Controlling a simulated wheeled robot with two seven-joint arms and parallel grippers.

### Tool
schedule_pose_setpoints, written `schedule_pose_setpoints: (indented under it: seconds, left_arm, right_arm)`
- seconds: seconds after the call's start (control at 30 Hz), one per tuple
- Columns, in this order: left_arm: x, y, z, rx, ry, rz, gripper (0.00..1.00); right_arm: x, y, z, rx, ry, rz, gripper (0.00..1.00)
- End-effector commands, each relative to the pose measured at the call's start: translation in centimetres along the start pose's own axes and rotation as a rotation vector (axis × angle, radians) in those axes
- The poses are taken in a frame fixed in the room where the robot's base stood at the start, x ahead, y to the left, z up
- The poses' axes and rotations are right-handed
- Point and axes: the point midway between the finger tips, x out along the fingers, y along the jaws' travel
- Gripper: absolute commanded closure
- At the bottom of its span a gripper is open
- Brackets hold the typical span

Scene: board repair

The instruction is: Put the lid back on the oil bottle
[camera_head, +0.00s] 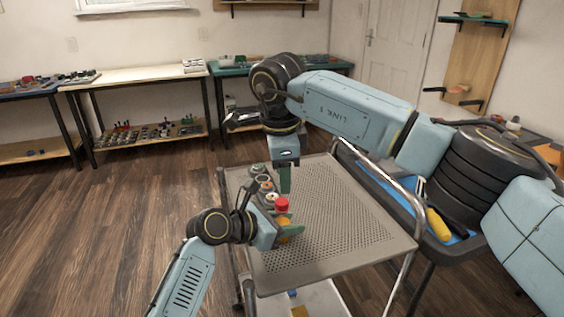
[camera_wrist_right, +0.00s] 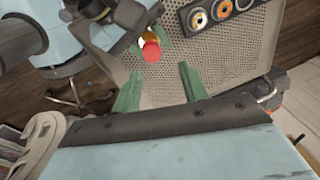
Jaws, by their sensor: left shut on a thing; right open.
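The oil bottle (camera_head: 284,229) is amber-yellow and upright at the left side of the perforated cart top. Its red lid (camera_head: 281,204) shows at its top. In the right wrist view the red lid (camera_wrist_right: 151,53) faces the camera, with part of the amber bottle (camera_wrist_right: 150,37) behind it. My left gripper (camera_head: 290,231) is shut on the bottle and hides part of it. My right gripper (camera_head: 285,185) is open and empty, above and behind the lid. In the right wrist view its green fingers (camera_wrist_right: 160,75) are apart, with the lid just beyond them.
A dark holder with several round items (camera_head: 263,185) lies along the cart's left edge, close to both grippers. The rest of the perforated cart top (camera_head: 345,222) is clear. A blue-lined cart (camera_head: 400,205) with a yellow-handled tool (camera_head: 438,225) stands at the right.

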Motion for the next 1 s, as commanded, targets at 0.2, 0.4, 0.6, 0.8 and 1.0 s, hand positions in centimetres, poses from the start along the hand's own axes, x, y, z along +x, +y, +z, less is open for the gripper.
schedule_pose_setpoints:
  seconds: [0.2, 0.4, 0.6, 0.8, 1.0]
  left_arm:
    - [0.0, 0.0, 0.0, 0.0, 0.001, 0.0, 1.0]
    - [0.0, 0.0, 0.0, 0.0, 0.001, 0.0, 1.0]
    - [0.0, 0.0, 0.0, 0.0, 0.001, 0.0, 1.0]
    - [0.0, 0.0, 0.0, 0.0, 0.001, 0.0, 1.0]
    - [0.0, 0.0, 0.0, 0.0, 0.001, 0.0, 1.0]
  right_arm:
    - [-0.5, -0.1, 0.0, -0.367, -0.019, 0.042, 0.57]
    - [-1.0, -0.2, 0.0, -0.709, -0.055, 0.071, 0.57]
    - [-1.5, -0.3, 0.0, -1.033, -0.1, 0.087, 0.57]
    - [-1.9, -0.3, 0.1, -1.261, -0.137, 0.088, 0.57]
    - [-2.1, -0.3, 0.1, -1.351, -0.154, 0.086, 0.57]
